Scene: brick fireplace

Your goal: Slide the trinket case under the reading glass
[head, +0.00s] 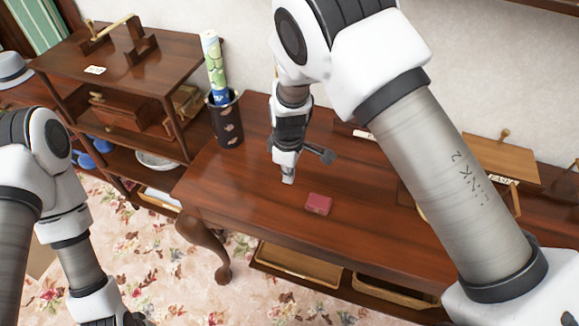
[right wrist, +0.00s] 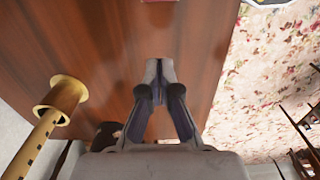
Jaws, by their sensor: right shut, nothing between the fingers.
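The trinket case, a small red box (head: 318,204), lies on the brown table (head: 250,192); its edge shows at the top of the right wrist view (right wrist: 160,1). My right gripper (head: 288,179) is shut and empty, pointing down just left of the case and apart from it. Its closed fingers (right wrist: 157,72) show in the right wrist view. I cannot make out the reading glass for sure; a thin yellowish edge (head: 421,212) shows beside my right forearm, which hides much of the table. Only the top of my left gripper shows at the bottom edge, fingers cut off.
A dark holder (head: 228,127) with a rolled paper stands at the table's left back. A brass rod with a round flange (right wrist: 60,100) is at left in the right wrist view. A wooden shelf (head: 170,60) stands left. The table's front left is clear.

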